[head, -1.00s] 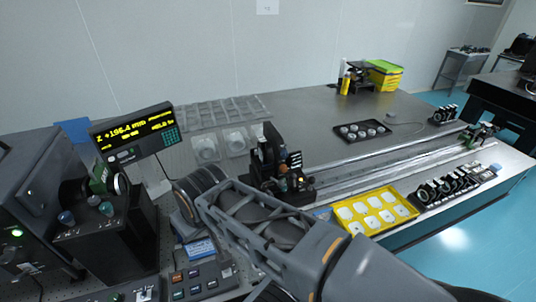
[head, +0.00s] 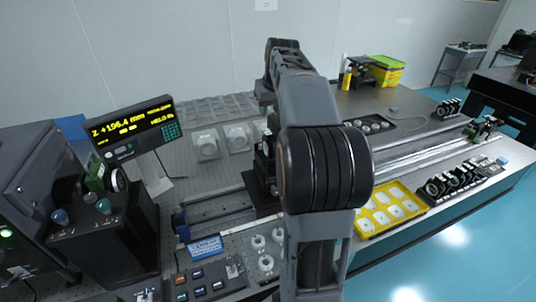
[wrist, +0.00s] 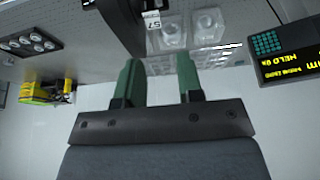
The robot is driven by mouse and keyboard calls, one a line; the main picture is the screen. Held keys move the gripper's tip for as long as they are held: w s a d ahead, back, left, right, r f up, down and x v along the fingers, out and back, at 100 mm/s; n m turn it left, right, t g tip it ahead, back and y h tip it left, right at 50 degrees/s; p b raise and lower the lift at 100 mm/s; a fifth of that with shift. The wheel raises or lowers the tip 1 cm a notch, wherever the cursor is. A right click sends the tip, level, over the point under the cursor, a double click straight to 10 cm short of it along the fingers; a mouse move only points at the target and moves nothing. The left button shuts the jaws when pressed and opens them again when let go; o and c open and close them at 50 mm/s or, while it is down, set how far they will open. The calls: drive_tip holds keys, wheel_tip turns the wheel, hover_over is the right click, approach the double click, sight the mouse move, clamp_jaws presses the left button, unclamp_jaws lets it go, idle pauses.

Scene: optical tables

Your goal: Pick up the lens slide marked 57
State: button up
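A black slide carrying a white label that reads 57 (wrist: 122,18) shows at the top of the wrist view, beyond and slightly left of the fingertips. In the head view a black slide (head: 258,178) stands on the rail, mostly hidden behind my arm; its label cannot be read there. My gripper (wrist: 160,72) has two green fingers spread apart with nothing between them. The fingers do not touch the slide. In the head view my arm reaches up and back over the table, and the fingers are hidden.
A readout display (head: 133,128) stands left of the rail, with dark equipment (head: 95,215) in front of it. A yellow tray (head: 392,211) of white pieces lies right of my arm. A black tray of round pieces (head: 370,124) and yellow-green bins (head: 384,70) are farther back.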

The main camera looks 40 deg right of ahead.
hover_over(267, 131)
drive_tip(key=s, duration=0.3)
drive_tip(key=f, duration=0.6)
drive_tip(key=shift+w+a+f, duration=0.15)
drive_tip(key=shift+a+f, duration=0.1)
drive_tip(key=shift+f, duration=0.1)
drive_tip(key=shift+p+x, duration=1.1)
drive_tip(key=shift+x, duration=2.2)
drive_tip(key=shift+a, duration=0.1)
drive_tip(key=shift+c, duration=0.3)
clamp_jaws()
drive_tip(key=shift+r, duration=0.1)
